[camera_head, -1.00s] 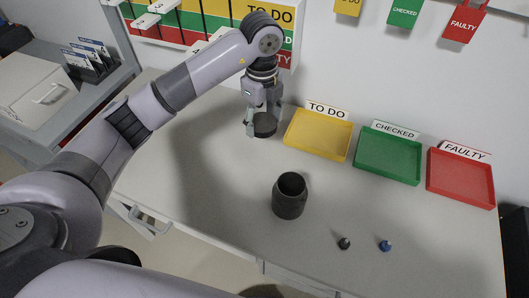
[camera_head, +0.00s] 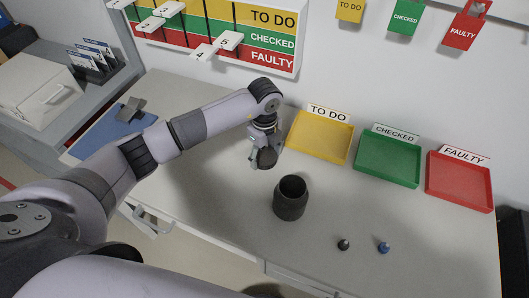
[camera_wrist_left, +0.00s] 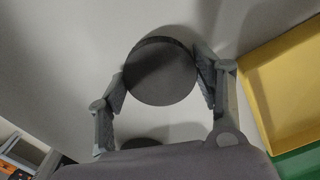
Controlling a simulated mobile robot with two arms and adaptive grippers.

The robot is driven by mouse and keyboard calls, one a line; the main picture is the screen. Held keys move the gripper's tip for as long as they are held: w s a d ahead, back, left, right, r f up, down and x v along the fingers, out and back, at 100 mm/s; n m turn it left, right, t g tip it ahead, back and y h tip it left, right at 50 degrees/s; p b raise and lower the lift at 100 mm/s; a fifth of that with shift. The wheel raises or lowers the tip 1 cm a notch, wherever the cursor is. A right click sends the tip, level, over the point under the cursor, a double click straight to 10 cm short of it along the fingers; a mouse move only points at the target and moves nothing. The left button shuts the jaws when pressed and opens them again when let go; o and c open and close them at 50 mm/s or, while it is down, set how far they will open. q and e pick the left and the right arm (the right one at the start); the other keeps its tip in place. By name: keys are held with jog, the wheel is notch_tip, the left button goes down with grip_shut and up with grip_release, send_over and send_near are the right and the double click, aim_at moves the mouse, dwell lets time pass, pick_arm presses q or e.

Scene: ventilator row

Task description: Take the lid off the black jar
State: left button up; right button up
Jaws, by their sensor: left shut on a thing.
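The black jar (camera_head: 291,198) stands upright and open-topped on the table, with its dark inside showing. My left gripper (camera_head: 262,159) is shut on the round dark lid (camera_head: 268,157), above and to the left of the jar in the head view, apart from it. In the left wrist view the lid (camera_wrist_left: 161,74) is gripped between the two fingers of my left gripper (camera_wrist_left: 162,80), its flat round face toward the camera. My right gripper is not in view.
Yellow (camera_head: 320,137), green (camera_head: 388,160) and red (camera_head: 459,183) trays stand along the back. A black knob (camera_head: 343,244) and a blue knob (camera_head: 383,247) lie front right. A blue flat thing (camera_head: 112,133) lies at the left. Table around the jar is clear.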

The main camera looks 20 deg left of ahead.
pick_arm(q)
jog(key=shift+f, duration=0.1)
jog(key=o, duration=1.1)
jog(key=shift+o, duration=1)
